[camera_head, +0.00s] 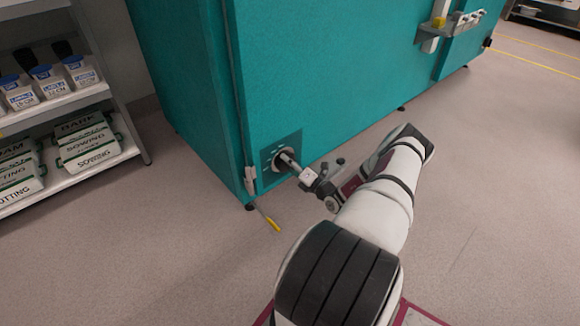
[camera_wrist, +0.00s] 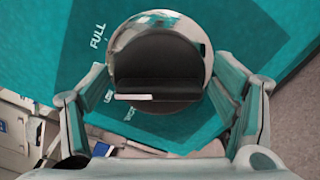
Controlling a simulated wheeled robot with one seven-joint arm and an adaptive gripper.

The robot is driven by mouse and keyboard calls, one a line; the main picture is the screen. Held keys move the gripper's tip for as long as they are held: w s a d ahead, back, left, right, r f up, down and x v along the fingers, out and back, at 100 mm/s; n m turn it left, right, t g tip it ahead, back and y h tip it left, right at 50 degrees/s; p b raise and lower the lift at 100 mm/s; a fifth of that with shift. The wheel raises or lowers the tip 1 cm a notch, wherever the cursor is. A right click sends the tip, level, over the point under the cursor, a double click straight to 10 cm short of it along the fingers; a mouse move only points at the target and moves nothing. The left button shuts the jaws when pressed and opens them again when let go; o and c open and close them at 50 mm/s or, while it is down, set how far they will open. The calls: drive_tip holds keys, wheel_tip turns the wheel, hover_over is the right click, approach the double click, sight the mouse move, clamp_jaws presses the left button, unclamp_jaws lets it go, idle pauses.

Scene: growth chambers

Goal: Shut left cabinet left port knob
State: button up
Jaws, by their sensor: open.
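The teal cabinet (camera_head: 185,80) stands in front of me. Its port knob (camera_head: 282,160) sits low on the near front corner, on a darker teal plate. In the wrist view the knob (camera_wrist: 160,60) is a round, shiny metal ring with a dark inner face and a pale bar across it. The word "FULL" is on the plate at its upper left; other lettering is partly hidden. My gripper (camera_head: 300,172) is at the knob. In the wrist view its open fingers (camera_wrist: 160,112) stand on either side of the knob's lower part; I cannot tell whether they touch it.
A yellow-tipped lever (camera_head: 270,220) sticks out low at the cabinet's corner, just left of my gripper. A shelf rack (camera_head: 110,105) with labelled jars and boxes stands at the left. A valve fitting (camera_head: 445,28) projects from the cabinet higher up. Floor on the right is clear.

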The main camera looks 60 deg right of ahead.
drive_tip(key=shift+w+d, duration=0.1)
drive_tip(key=shift+w, duration=0.15)
drive_tip(key=c, duration=0.9)
drive_tip(key=shift+n, duration=0.3)
drive_tip(key=n+p, duration=0.3)
drive_tip(key=n, duration=0.2)
drive_tip(key=shift+r, duration=0.15)
drive_tip(key=n, duration=0.2)
drive_tip(key=n+p, duration=0.1)
drive_tip(key=n, duration=0.1)
drive_tip(key=n+p, duration=0.1)
drive_tip(key=n, duration=0.1)
drive_tip(key=shift+a, duration=0.3)
drive_tip(key=shift+n, duration=0.3)
